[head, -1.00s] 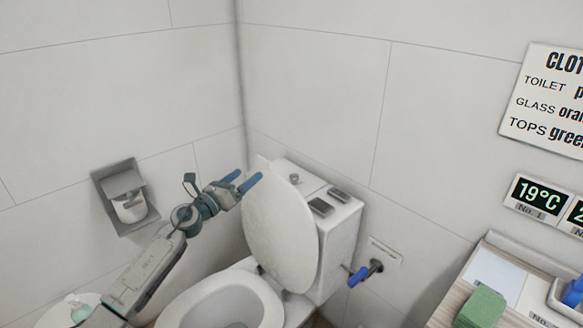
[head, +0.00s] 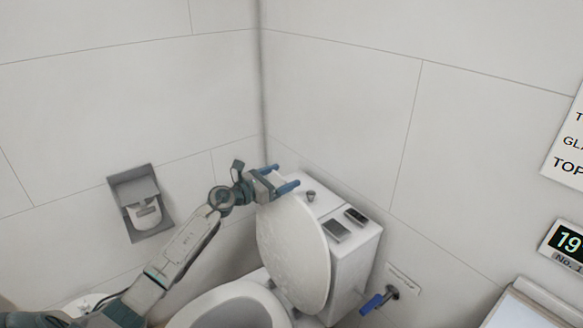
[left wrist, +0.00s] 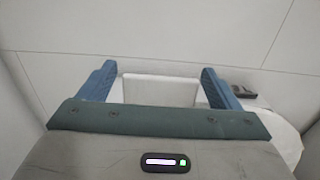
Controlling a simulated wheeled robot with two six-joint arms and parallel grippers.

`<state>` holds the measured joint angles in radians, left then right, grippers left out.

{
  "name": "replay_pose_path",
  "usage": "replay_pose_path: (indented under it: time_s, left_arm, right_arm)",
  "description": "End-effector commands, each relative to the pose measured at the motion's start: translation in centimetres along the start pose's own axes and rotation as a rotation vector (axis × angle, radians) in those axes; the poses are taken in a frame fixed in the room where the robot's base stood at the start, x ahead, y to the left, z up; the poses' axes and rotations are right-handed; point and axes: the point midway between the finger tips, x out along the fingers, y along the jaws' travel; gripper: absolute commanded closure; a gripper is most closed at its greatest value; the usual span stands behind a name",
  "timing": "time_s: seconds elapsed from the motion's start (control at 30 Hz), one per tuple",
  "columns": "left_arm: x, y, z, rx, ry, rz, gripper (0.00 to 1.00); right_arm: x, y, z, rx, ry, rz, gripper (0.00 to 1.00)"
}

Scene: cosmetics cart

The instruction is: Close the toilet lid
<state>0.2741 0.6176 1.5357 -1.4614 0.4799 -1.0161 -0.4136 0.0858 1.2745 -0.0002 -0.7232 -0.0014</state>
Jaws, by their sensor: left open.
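The white toilet lid (head: 292,252) stands raised, leaning back near the tank (head: 352,255). The open toilet bowl (head: 232,312) shows below it at the lower edge of the head view. My left gripper (head: 284,182) is open, with blue fingers at the top edge of the lid, over the tank's near-left corner. I cannot tell whether it touches the lid. In the left wrist view the two blue fingers (left wrist: 155,85) are spread, with the white tank top (left wrist: 160,90) between them and part of the lid (left wrist: 285,135) at the right. My right gripper is not in view.
A paper holder (head: 141,203) is on the left wall behind my left arm. A blue-handled valve (head: 376,302) sticks out right of the tank. Dark-topped items (head: 337,230) lie on the tank. A counter (head: 520,310) stands at lower right.

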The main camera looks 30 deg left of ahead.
Motion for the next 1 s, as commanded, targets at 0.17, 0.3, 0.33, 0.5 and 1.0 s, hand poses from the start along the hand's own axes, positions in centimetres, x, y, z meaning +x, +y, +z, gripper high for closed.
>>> replay_pose_path:
  time_s: [0.17, 0.3, 0.33, 0.5, 1.0]
  left_arm:
    - [0.17, -0.31, 0.03, 0.000, 0.000, 0.003, 0.15]
    - [0.20, -0.36, -0.02, 0.000, 0.000, 0.003, 0.15]
    - [0.20, -0.37, -0.02, 0.000, 0.000, 0.003, 0.15]
    - [0.20, -0.36, -0.03, 0.000, 0.000, 0.003, 0.18]
    - [0.22, -0.42, -0.07, 0.000, -0.003, 0.003, 0.77]
  right_arm:
    - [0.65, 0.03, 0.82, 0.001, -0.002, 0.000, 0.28]
    - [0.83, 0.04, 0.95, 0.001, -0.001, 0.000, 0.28]
    - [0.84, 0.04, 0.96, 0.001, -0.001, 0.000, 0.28]
    - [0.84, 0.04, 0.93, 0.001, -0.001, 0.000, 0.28]
    - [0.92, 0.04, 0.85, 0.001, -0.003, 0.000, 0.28]
